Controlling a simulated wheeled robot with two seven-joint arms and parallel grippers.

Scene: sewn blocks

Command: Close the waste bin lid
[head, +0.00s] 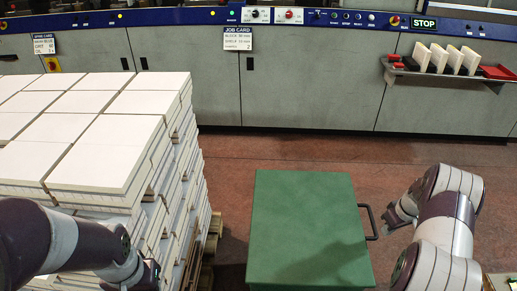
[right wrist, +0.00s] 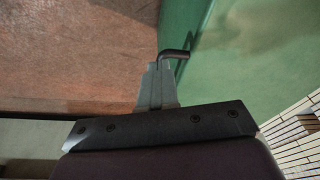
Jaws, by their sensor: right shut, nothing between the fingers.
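The green waste bin (head: 305,228) stands at the front centre in the head view, showing a broad flat green panel on top. I see no opening into it, but cannot tell whether the lid is fully down. A dark bar handle (head: 373,222) sticks out from its right side. My right gripper (head: 391,222) is shut and empty just right of the handle. In the right wrist view its fingertips (right wrist: 160,72) are close beside the handle (right wrist: 175,54); contact is unclear. My left gripper (head: 150,277) is at the lower left by the paper stacks, its jaws unclear.
Tall stacks of white-topped blocks (head: 90,130) on a wooden pallet (head: 214,228) stand left of the bin. A long grey machine (head: 310,85) with a control strip runs across the back. A shelf (head: 450,76) holds upright blocks and a red tray. Reddish floor (head: 270,160) is free behind the bin.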

